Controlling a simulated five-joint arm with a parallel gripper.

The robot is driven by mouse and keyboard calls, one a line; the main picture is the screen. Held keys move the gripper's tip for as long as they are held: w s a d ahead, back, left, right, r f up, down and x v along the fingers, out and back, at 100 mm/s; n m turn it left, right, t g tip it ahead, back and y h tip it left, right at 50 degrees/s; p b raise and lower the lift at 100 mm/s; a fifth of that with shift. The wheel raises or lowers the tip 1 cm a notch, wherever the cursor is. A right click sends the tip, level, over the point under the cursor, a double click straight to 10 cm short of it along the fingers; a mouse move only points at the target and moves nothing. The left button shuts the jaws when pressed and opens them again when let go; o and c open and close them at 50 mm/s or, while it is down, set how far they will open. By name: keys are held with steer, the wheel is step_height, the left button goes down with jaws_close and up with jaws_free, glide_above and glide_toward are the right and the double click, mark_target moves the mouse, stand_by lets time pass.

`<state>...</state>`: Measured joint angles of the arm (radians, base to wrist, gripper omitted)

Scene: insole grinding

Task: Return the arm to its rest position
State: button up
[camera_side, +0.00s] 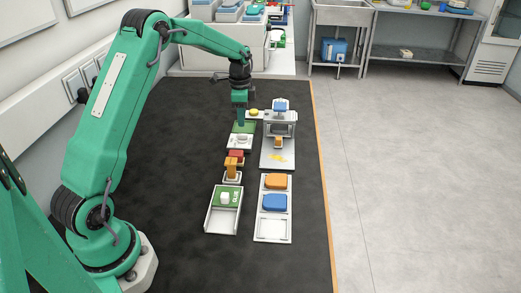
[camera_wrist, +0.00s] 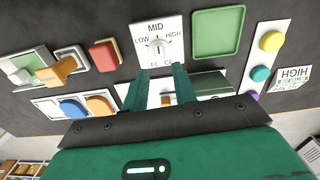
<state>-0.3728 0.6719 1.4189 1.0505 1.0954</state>
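My arm is green and stretches over the dark table in the side view. My gripper (camera_side: 240,122) points down near a green square pad (camera_side: 246,128) and a white dial plate (camera_side: 239,143). In the wrist view, my gripper (camera_wrist: 162,70) has its two green fingers apart, with nothing seen held between them. The dial plate (camera_wrist: 160,28), marked LOW, MID and HIGH, lies beyond the fingertips. Its knob (camera_wrist: 158,45) points up toward MID. The green pad (camera_wrist: 217,35) is to its right.
A red block (camera_side: 236,155) and an orange piece (camera_side: 231,166) stand in front of the dial. A grey machine (camera_side: 281,129) with a blue top is right of the gripper. A white tray (camera_side: 273,228) holds orange and blue pads. The dark table (camera_side: 180,170) is clear on the left.

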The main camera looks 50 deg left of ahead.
steer(key=shift+r, duration=0.4)
steer(key=shift+r, duration=0.1)
steer(key=shift+s+d+r, duration=0.1)
steer(key=shift+d+r, duration=0.1)
steer(key=s+d+r+n+t, duration=0.35)
steer(key=s+d+r, duration=0.7)
steer(key=r, duration=0.35)
steer(key=s+d+n+t, duration=0.1)
steer(key=s+d, duration=0.3)
steer(key=s, duration=0.4)
steer(key=s+d+n+t, duration=0.1)
steer(key=s+d+n, duration=0.2)
steer(key=s, duration=0.6)
steer(key=shift+s+d+n, duration=0.3)
steer(key=shift+d+n, duration=0.05)
steer(key=shift+d, duration=0.6)
steer(key=shift+r, duration=0.1)
